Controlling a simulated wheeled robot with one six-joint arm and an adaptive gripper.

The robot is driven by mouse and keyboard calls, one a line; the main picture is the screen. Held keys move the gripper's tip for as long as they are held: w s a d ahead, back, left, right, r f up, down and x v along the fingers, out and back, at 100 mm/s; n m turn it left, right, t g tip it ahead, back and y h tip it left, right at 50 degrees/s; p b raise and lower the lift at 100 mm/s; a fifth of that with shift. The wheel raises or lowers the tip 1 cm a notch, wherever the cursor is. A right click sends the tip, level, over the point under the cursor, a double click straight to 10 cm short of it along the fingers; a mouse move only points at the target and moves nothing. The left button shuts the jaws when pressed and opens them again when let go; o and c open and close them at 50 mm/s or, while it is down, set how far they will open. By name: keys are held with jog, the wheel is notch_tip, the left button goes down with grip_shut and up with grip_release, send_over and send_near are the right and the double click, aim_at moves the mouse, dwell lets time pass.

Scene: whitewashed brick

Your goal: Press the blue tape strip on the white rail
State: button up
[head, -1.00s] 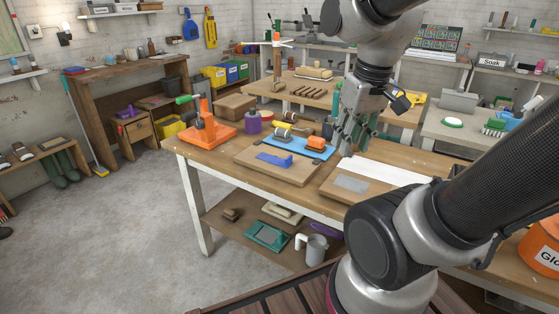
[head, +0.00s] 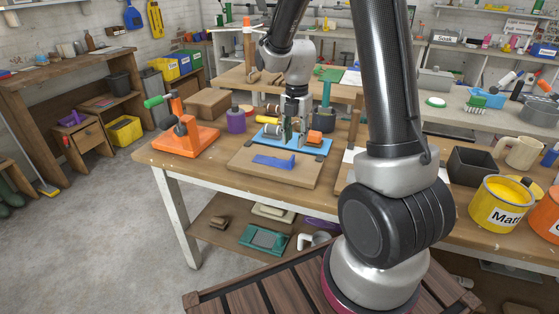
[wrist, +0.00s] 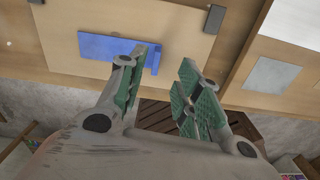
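The blue tape strip (head: 273,161) lies flat on a light wooden board (head: 301,175), with a small raised tab at its right end. In the wrist view the strip (wrist: 108,47) is partly behind my left finger. My gripper (head: 291,138) is open and empty above the board, just behind the strip's right end in the head view. In the wrist view its green-padded fingers (wrist: 168,62) stand apart with nothing between them. A white piece, likely the rail, shows partly (head: 349,155); my arm hides most of it. It also shows in the wrist view (wrist: 294,20).
A blue mat (head: 322,147) holds an orange block (head: 314,137) and rollers behind the strip. An orange tool stand (head: 186,142) and purple cylinder (head: 236,122) stand left. A grey plate (wrist: 272,78) lies near the white piece. A dark bin and pots (head: 500,203) stand right.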

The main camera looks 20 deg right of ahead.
aim_at(293, 156)
jog(key=shift+n, duration=0.5)
jog(key=shift+f, duration=0.25)
jog(key=f, duration=0.7)
jog(key=shift+a+f, duration=0.15)
jog(key=shift+a, duration=0.1)
grip_shut()
